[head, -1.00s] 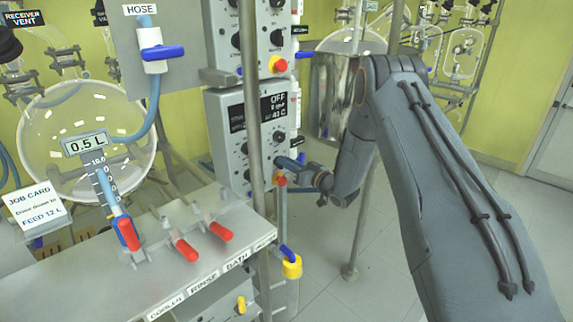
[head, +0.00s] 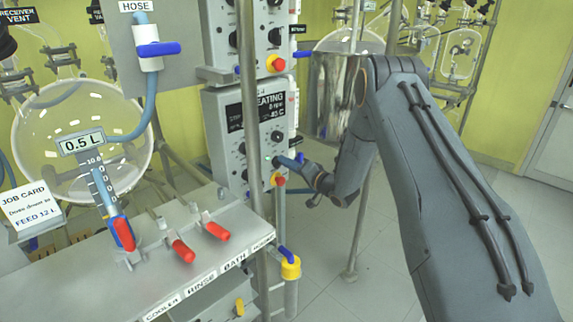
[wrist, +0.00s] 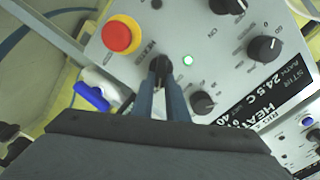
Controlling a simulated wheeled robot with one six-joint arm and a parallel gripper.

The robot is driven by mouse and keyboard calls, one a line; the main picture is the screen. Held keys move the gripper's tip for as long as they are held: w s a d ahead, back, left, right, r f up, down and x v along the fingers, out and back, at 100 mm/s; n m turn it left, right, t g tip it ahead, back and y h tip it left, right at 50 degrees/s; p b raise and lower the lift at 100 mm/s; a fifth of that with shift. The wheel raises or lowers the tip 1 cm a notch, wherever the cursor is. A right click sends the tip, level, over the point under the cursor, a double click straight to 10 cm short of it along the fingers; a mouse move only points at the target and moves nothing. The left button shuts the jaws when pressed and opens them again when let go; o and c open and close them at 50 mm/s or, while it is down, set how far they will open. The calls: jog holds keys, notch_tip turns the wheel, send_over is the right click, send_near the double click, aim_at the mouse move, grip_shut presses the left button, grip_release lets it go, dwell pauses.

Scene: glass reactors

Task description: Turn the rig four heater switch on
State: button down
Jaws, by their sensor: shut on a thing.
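The lower grey control box (head: 228,160) carries black knobs and a dark display (head: 262,108) that reads "...EATING" with a 40 C line. My gripper (head: 288,162) reaches the right side of the box's front. In the wrist view my gripper (wrist: 160,82) is shut on the small black heater switch (wrist: 159,64), whose sides the fingertips partly hide. A green lamp (wrist: 187,60) beside the switch is lit. The rig number is not clearly readable.
A red and yellow stop button (wrist: 121,35) sits close beside the switch. A black knob (wrist: 203,102) is on the fingers' other side. A metal post (head: 250,100) stands before the box. The bench (head: 170,265) with red-handled valves is at left.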

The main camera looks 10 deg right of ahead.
jog(key=shift+m, duration=0.3)
dwell(0.4)
jog(key=c, duration=1.7)
grip_release()
jog(key=shift+c, duration=0.2)
jog(key=v, duration=0.8)
